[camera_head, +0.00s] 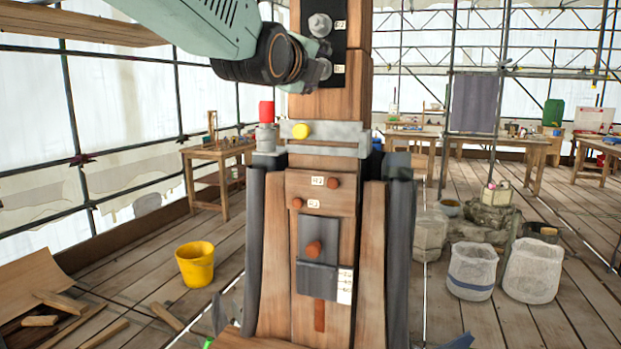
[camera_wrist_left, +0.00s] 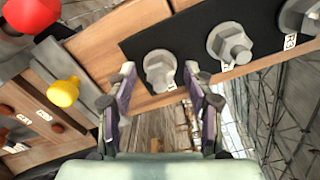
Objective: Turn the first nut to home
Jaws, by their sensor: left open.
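In the head view one nut (camera_head: 320,25) is high on the plate and another (camera_head: 323,68) is lower, beside my left wrist. The left wrist view shows three: a near nut (camera_wrist_left: 160,68), a middle nut (camera_wrist_left: 230,43) and a far nut (camera_wrist_left: 301,14). My left gripper (camera_wrist_left: 159,88) is open, with the near nut between its fingertips in the picture. I cannot tell whether the fingers reach around it. My right gripper is not in view.
Below the plate, a grey crossbar (camera_head: 335,132) bears a yellow knob (camera_head: 300,131); a red cap (camera_head: 266,111) stands at its left. Wooden pegs (camera_head: 314,249) stick out lower down. A yellow bucket (camera_head: 195,264) and white sacks (camera_head: 532,270) stand on the floor.

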